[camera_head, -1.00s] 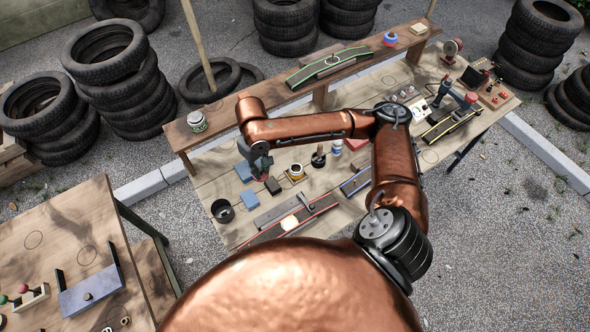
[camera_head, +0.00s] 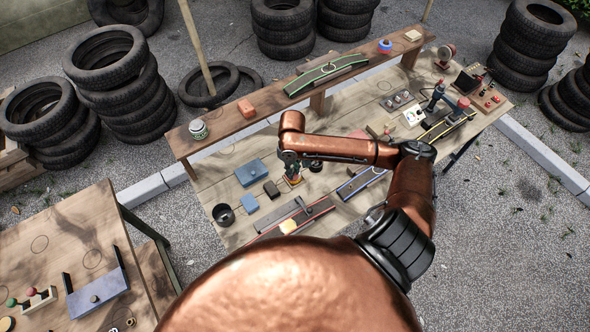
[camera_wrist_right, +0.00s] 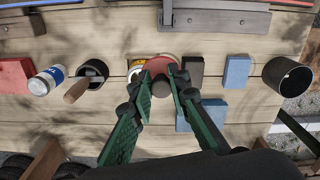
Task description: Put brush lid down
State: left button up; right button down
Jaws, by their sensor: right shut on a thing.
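My right gripper (camera_head: 290,166) is over the left-middle part of the far workbench. In the right wrist view its green-padded fingers (camera_wrist_right: 163,82) are shut on a red round brush lid (camera_wrist_right: 162,65) with a dark knob between the fingertips. A can with a yellow rim (camera_wrist_right: 137,66) shows partly beside and beneath the lid; it also shows under the gripper in the head view (camera_head: 293,181). The lid overlaps the can's rim from above, and I cannot tell whether they touch. The brush below the lid is hidden. My left gripper is not in view.
A dark block (camera_wrist_right: 193,70) and a blue block (camera_wrist_right: 236,72) lie close right of the can. A black cup (camera_wrist_right: 288,77) is farther right. A black holder with a wooden-handled tool (camera_wrist_right: 76,90) and a white-blue can (camera_wrist_right: 46,80) stand left. A raised shelf (camera_head: 225,125) runs behind.

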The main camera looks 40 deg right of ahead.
jog(key=shift+w+d+f, duration=0.75)
jog(key=shift+d+f, duration=0.05)
jog(key=shift+f, duration=0.8)
jog(key=shift+w+d+f, duration=0.75)
jog(key=shift+w+f, duration=0.05)
jog(key=shift+f, duration=0.85)
jog(key=shift+w+d+f, duration=0.75)
jog(key=shift+d+f, duration=0.05)
jog(key=shift+f, duration=0.8)
jog(key=shift+f, duration=0.1)
jog(key=c, duration=1.8)
grip_release()
notch_tip(320, 180, up, 12)
jog(key=shift+r, duration=0.1)
